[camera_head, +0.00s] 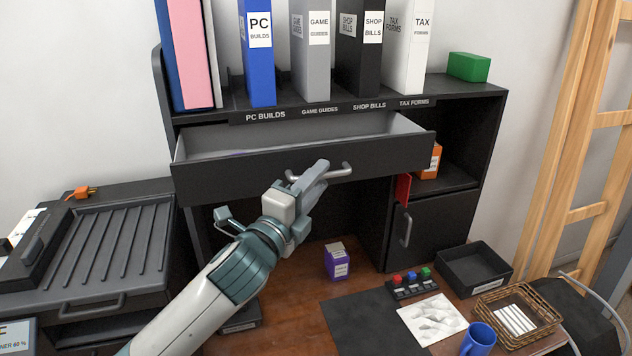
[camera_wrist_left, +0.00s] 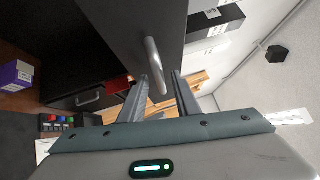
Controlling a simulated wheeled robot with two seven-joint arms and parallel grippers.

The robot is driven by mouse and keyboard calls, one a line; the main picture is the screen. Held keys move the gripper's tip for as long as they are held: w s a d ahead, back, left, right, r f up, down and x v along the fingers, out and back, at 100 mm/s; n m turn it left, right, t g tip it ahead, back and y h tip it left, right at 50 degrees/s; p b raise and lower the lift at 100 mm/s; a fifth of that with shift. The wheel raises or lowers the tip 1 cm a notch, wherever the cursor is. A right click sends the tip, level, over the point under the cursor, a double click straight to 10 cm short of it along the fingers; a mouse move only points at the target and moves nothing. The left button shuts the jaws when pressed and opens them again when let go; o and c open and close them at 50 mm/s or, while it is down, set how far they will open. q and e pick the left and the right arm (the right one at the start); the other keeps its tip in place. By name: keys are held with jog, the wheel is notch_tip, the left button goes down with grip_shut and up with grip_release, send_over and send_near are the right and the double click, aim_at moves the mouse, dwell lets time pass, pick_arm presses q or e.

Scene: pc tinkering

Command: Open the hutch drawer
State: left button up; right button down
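The hutch drawer (camera_head: 300,160) is dark with a pale inside and stands pulled out from the hutch under the binder shelf. Its curved metal handle (camera_head: 341,173) is on the front face. My left gripper (camera_head: 318,172) is at the handle, covering its middle in the head view. In the left wrist view, the fingers of my left gripper (camera_wrist_left: 160,80) are apart, with the handle (camera_wrist_left: 154,66) between their tips and a gap on at least one side. The drawer front (camera_wrist_left: 150,20) is just beyond. My right gripper is not in view.
Several labelled binders (camera_head: 258,50) and a green box (camera_head: 468,67) stand on the hutch top (camera_head: 455,92). Below are a purple box (camera_head: 337,262), a black tray (camera_head: 472,268), a wicker basket (camera_head: 545,318) and a blue mug (camera_head: 478,339). A wooden ladder (camera_head: 570,140) stands at right.

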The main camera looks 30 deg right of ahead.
pick_arm(q)
jog(key=shift+a, duration=0.1)
jog(key=b+v, duration=0.6)
jog(key=v, duration=1.1)
jog(key=shift+a+f, duration=0.1)
jog(key=shift+f, duration=0.1)
